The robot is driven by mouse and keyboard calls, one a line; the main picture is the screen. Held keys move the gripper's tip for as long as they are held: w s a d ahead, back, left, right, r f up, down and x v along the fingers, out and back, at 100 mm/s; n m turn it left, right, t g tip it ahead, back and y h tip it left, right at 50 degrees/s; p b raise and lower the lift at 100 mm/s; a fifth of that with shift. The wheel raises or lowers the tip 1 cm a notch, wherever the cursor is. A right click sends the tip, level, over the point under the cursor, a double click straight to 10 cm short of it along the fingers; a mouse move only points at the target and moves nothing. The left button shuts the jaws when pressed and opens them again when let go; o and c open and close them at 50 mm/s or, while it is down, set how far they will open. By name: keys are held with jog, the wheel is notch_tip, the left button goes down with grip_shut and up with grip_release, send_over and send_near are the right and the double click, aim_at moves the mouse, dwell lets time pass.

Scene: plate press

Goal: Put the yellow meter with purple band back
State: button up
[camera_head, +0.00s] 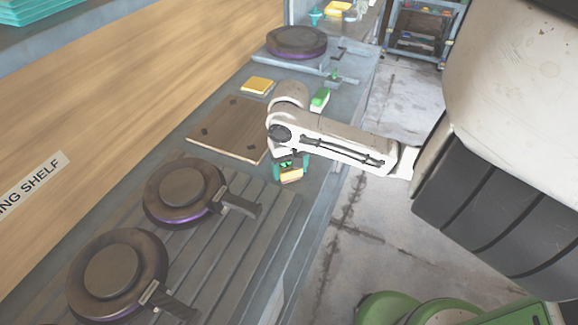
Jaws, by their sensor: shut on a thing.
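My gripper (290,166) hangs below the end of my arm, over the bench between the dark wooden board and the slatted rack. Its teal fingers are shut on a small yellow meter (291,175). A purple band cannot be made out on it at this size. Whether the meter touches the bench is unclear.
Two dark round plates (183,190) (115,275) with handles lie on the slatted rack at left front. A wooden board (232,129), a flat yellow block (257,85) and a green-and-white item (320,98) lie farther back. Another round plate (297,41) stands at the far end.

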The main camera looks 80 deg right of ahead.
jog(key=o, duration=1.2)
jog(key=shift+f, duration=0.1)
jog(key=shift+o, duration=0.2)
notch_tip(320, 180, up, 12)
jog(key=p, duration=0.1)
jog(key=shift+r+p, duration=0.2)
jog(key=shift+p, duration=0.2)
